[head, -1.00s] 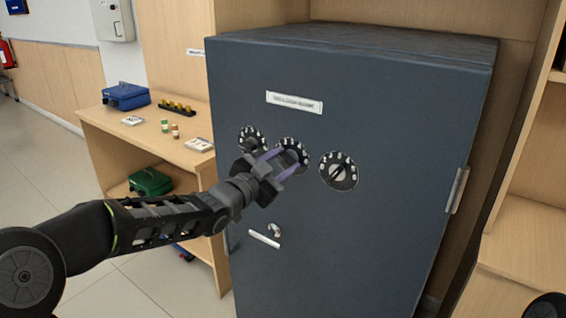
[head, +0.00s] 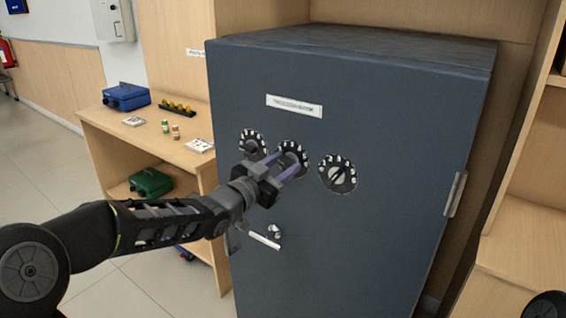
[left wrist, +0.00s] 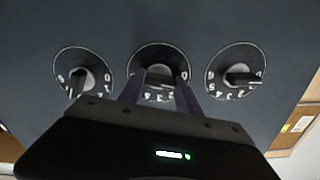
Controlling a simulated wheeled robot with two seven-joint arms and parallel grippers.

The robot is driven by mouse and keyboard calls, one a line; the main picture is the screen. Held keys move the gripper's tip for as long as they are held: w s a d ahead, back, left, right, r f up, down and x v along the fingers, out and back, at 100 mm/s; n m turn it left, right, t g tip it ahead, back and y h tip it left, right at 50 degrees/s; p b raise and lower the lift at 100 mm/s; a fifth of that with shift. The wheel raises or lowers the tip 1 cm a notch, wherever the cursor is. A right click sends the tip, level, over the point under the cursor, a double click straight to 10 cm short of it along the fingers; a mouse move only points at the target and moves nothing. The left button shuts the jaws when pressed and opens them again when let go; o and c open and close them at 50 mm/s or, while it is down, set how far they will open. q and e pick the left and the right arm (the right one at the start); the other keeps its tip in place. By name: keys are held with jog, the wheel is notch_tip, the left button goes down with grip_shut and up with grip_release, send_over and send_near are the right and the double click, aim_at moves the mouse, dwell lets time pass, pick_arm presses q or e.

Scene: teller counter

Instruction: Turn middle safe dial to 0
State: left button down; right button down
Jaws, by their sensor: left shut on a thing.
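The grey safe (head: 400,130) has three round black dials with white marks in a slanting row on its door. The middle dial (head: 303,149) is partly covered by my left gripper (head: 292,163). In the left wrist view the middle dial's knob (left wrist: 160,76) sits between the two purple fingers and looks roughly level; the gripper is shut on it. The number it points to cannot be read surely. The left dial (head: 253,142) and the right dial (head: 338,174) stand free on either side. My right gripper is not in view.
A door handle (head: 265,240) sticks out below the dials. A wooden desk (head: 130,131) at the left holds a blue cash box (head: 126,96) and small items. A wooden shelf unit (head: 525,220) stands close to the safe's right side.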

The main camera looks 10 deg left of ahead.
pick_arm(q)
jog(key=shift+n+p, duration=0.55)
jog(key=shift+n, duration=0.95)
jog(key=c, duration=0.8)
grip_release()
jog(key=shift+c, duration=0.2)
jog(key=v, duration=0.8)
